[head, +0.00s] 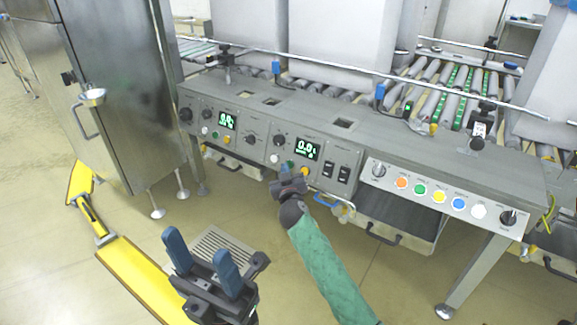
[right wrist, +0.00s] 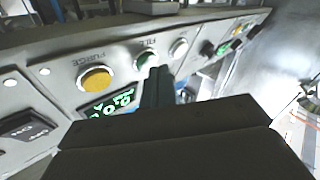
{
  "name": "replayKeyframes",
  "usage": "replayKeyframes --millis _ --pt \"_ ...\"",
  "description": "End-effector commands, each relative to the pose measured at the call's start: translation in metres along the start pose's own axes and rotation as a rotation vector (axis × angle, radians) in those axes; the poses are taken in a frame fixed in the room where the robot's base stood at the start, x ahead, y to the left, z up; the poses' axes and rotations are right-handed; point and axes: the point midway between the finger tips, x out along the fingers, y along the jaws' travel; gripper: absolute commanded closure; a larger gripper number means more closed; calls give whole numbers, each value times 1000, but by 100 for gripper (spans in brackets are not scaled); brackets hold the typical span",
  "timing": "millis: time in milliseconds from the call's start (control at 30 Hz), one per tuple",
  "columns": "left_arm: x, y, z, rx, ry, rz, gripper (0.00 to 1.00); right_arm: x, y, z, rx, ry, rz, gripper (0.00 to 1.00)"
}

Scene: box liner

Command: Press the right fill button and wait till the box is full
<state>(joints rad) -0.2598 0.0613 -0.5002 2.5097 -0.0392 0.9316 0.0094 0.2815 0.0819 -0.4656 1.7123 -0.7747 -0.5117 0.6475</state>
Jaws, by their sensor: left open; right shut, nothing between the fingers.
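The control panel (head: 265,130) has two dark displays with green digits. The right display (head: 307,149) reads about 0.0 and also shows in the right wrist view (right wrist: 112,104). The green fill button (right wrist: 146,59) is beside the yellow purge button (right wrist: 96,79). My right gripper (head: 289,184) is shut and empty, just below the right display. In the right wrist view its fingertips (right wrist: 157,82) are at the green button's edge; contact cannot be told. Large pale boxes (head: 340,40) stand behind the panel; their contents are hidden. My left gripper (head: 202,250) is open and empty, low and away from the panel.
A steel cabinet (head: 125,80) stands at the left. A roller conveyor (head: 450,85) runs behind the panel, with a metal rail in front of the boxes. A row of coloured buttons (head: 440,197) is on the panel's right. The floor in front is mostly open, with a drain grate (head: 222,245).

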Motion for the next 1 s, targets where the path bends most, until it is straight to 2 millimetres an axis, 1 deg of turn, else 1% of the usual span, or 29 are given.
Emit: replayKeyframes --millis 300,1000 --pt "2 0 0 4 6 -12 44 0 0 0 0 0 0 100" --pt "-2 0 0 -1 -2 3 44 5 4 4 0 0 1 100"
